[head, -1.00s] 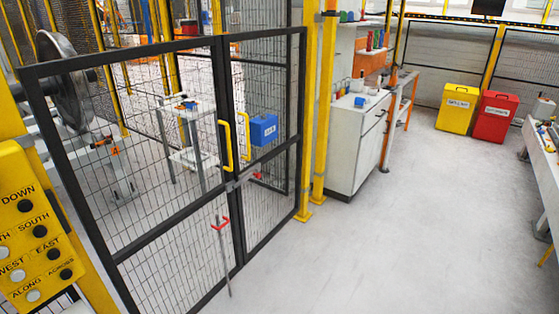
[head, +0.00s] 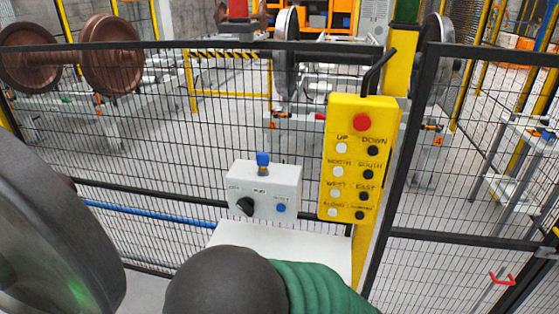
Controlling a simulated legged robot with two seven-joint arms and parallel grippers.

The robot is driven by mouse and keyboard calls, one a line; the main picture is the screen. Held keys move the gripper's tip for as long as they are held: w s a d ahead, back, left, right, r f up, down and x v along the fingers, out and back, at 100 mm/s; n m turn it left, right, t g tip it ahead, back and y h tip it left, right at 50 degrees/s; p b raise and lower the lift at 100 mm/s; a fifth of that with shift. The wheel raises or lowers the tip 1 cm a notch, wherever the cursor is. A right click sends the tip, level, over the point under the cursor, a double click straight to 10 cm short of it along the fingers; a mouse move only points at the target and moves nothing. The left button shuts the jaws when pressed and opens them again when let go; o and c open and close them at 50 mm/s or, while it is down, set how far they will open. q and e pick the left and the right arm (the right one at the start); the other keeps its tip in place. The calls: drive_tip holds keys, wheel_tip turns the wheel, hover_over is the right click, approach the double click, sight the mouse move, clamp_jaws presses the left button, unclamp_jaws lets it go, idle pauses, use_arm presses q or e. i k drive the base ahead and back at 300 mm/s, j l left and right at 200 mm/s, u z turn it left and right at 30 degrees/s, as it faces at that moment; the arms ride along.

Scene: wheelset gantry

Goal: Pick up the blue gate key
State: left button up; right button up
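A small blue piece, which looks like the blue gate key (head: 263,158), stands upright on top of a white control box (head: 290,187). Neither of my grippers can be made out in the head view.
A yellow pendant (head: 354,190) with a red button hangs right of the box. A dark rounded shape (head: 225,284) and a green ribbed one (head: 312,290) cover the shelf's front. The mesh fence (head: 150,150) runs behind; a framed mesh panel (head: 470,160) stands right.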

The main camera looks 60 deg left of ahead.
sight(262, 158)
drive_tip(key=u, duration=2.05)
drive_tip(key=i+l, duration=0.1)
